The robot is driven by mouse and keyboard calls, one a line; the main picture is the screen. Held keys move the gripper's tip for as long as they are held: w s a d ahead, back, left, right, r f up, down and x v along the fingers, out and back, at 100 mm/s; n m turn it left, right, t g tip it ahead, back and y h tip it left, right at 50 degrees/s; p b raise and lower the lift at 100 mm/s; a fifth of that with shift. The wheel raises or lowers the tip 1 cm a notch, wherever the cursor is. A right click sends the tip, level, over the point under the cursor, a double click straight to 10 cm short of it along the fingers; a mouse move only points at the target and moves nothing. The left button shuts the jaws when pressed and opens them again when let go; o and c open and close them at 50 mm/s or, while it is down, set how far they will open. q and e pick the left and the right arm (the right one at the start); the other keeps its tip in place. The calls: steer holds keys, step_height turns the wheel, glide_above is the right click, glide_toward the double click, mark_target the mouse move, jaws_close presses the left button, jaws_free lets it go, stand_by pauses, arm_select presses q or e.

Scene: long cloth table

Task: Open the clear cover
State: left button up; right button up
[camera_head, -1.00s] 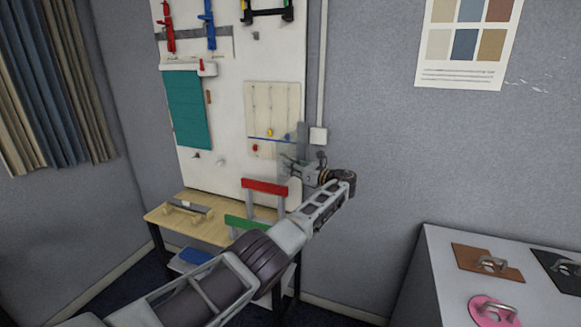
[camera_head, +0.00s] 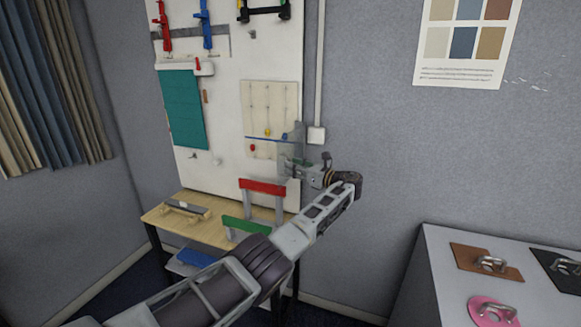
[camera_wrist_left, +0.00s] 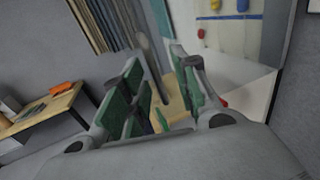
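A clear cover (camera_head: 291,152) stands out from the lower right of the white wall board, beside a cream panel with wires and coloured beads. In the left wrist view a see-through pane (camera_wrist_left: 232,68) fills the upper right, with beads showing through it. My left gripper (camera_head: 304,166) is at the cover's lower right side, overlapping it in the head view. In the left wrist view its green-padded fingers (camera_wrist_left: 158,92) are apart. A dark upright bar (camera_wrist_left: 149,55) shows between them; I cannot tell whether it touches them. My right gripper is not in view.
The white board (camera_head: 222,110) carries tools and a teal panel. A wooden table (camera_head: 205,225) below holds a red-topped stand (camera_head: 262,187) and a green-topped stand close under my left arm. A grey cabinet (camera_head: 440,275) with handled plates stands at right. Bare wall lies between.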

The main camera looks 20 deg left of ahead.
arm_select(q)
steer(key=v, duration=0.9)
steer(key=shift+d, duration=0.3)
steer(key=shift+r, duration=0.2)
